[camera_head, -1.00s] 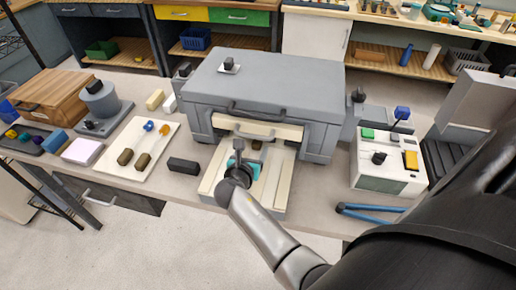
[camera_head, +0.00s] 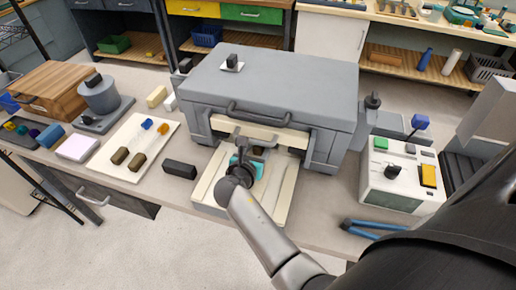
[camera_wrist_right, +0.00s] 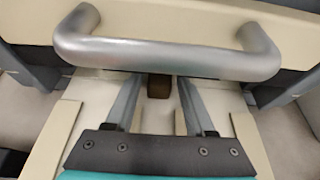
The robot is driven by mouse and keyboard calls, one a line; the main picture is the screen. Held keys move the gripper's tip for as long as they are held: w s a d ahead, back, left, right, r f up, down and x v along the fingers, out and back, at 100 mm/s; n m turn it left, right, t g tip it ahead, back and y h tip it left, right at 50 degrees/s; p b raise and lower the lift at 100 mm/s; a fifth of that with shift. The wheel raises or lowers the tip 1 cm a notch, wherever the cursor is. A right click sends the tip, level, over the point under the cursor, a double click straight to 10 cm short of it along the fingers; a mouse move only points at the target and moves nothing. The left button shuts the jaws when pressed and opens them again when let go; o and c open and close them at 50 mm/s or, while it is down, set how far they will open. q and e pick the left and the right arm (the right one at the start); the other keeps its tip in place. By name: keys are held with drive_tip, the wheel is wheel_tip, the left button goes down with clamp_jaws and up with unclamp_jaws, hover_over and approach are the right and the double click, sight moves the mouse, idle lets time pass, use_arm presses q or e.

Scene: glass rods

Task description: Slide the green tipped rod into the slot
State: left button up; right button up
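My right gripper (camera_wrist_right: 159,100) is open in the wrist view, its two grey fingers pointing toward a brown block (camera_wrist_right: 158,87) that sits between the fingertips, with gaps at both sides. In the head view the right gripper (camera_head: 246,155) is over the cream tray (camera_head: 208,182) at the front of the grey machine (camera_head: 270,85). The brown block is small and partly hidden there. I cannot see a green rod tip. On a white board (camera_head: 150,142) are a blue tip (camera_head: 146,124) and an orange tip (camera_head: 162,130), with two brown blocks in front. My left gripper is not in view.
A metal handle (camera_wrist_right: 165,55) crosses just beyond the fingertips. A black block (camera_head: 180,169) lies left of the tray. A white box with knobs (camera_head: 400,190) and blue bars (camera_head: 372,228) are at the right.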

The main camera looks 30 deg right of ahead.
clamp_jaws()
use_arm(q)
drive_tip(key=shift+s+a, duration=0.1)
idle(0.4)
